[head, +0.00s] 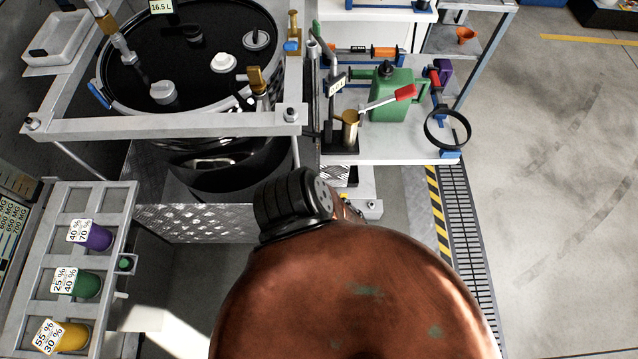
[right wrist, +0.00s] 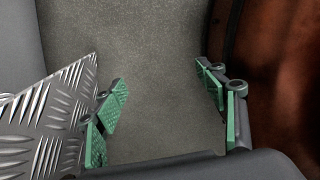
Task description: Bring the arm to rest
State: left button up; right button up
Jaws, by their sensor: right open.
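My right gripper (right wrist: 165,108) shows in the right wrist view, its two green-padded fingers wide apart. It is open, with nothing between the fingers and the grey floor (right wrist: 165,50) behind them. A silver tread plate (right wrist: 45,120) lies at the left, behind the left finger. A brown-red surface (right wrist: 285,70) stands close to the right finger; I cannot tell whether they touch. Neither gripper can be made out in the head view. There, a large copper-coloured rounded body (head: 350,290) with a black ribbed part (head: 292,203) fills the bottom middle and hides what is beneath.
A dark tank (head: 200,70) stands in a pale frame (head: 165,127) at upper left. A green can (head: 388,95) and a magnifier ring (head: 447,129) are on the white bench (head: 385,147). A rack (head: 75,212) holds coloured cups at left. Floor (head: 560,200) at right is clear.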

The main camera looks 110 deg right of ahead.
pick_arm(q)
jog(key=shift+a, duration=0.15)
notch_tip(320, 180, up, 10)
jog(key=w+p, duration=0.1)
jog(key=p, duration=1)
jog(key=shift+w+a+f+t, duration=0.15)
jog(key=shift+w+f+t, duration=0.1)
jog(key=shift+t, duration=0.15)
pick_arm(e)
notch_tip(320, 180, up, 10)
jog(key=w, duration=0.1)
jog(key=shift+w+d+f+t, duration=0.2)
jog(key=shift+f+t, duration=0.05)
jog(key=shift+t, duration=0.15)
